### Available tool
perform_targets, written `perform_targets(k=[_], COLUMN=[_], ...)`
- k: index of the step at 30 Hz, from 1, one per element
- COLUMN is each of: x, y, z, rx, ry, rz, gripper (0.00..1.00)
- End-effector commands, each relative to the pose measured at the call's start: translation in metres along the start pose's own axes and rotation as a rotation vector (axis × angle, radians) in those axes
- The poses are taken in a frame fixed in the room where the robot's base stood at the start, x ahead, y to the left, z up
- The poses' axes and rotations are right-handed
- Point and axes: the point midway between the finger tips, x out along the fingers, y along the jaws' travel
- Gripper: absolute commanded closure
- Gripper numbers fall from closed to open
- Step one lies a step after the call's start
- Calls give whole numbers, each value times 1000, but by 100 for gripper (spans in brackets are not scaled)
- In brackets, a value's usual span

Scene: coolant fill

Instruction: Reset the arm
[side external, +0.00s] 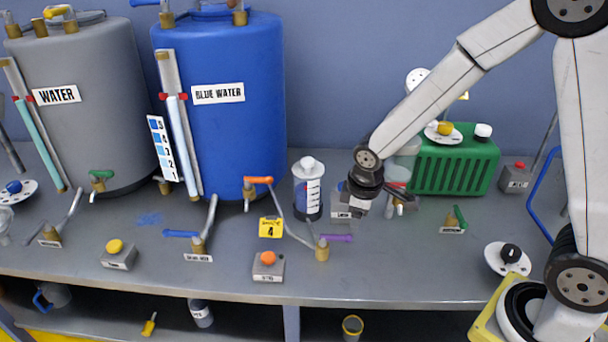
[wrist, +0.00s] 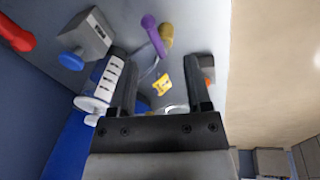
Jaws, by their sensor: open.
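My gripper (side external: 355,203) hangs above the bench at the right of centre, pointing down and to the left, in front of the green canister. In the wrist view my gripper's two dark fingers (wrist: 160,60) are spread apart, with nothing held between them. A white-capped cylinder with a scale (side external: 308,190) stands upright on the bench to the left of my gripper, apart from it in the side view. It also shows beside the left finger in the wrist view (wrist: 103,88).
A grey water tank (side external: 85,120) and a blue water tank (side external: 235,130) stand at the back left. A green canister (side external: 455,165) stands behind my gripper. Valves with purple (side external: 337,238) and blue (side external: 180,233) handles and an orange-button box (side external: 268,268) stand along the front.

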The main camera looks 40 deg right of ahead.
Motion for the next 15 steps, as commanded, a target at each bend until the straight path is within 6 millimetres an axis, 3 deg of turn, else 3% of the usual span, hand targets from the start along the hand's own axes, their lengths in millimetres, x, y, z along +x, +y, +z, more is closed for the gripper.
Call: perform_targets(k=[9,15], x=[-32,-39], y=[-24,-35], z=[51,70], rx=[393,547], ry=[68,90], rz=[-43,-61], gripper=[37,37])
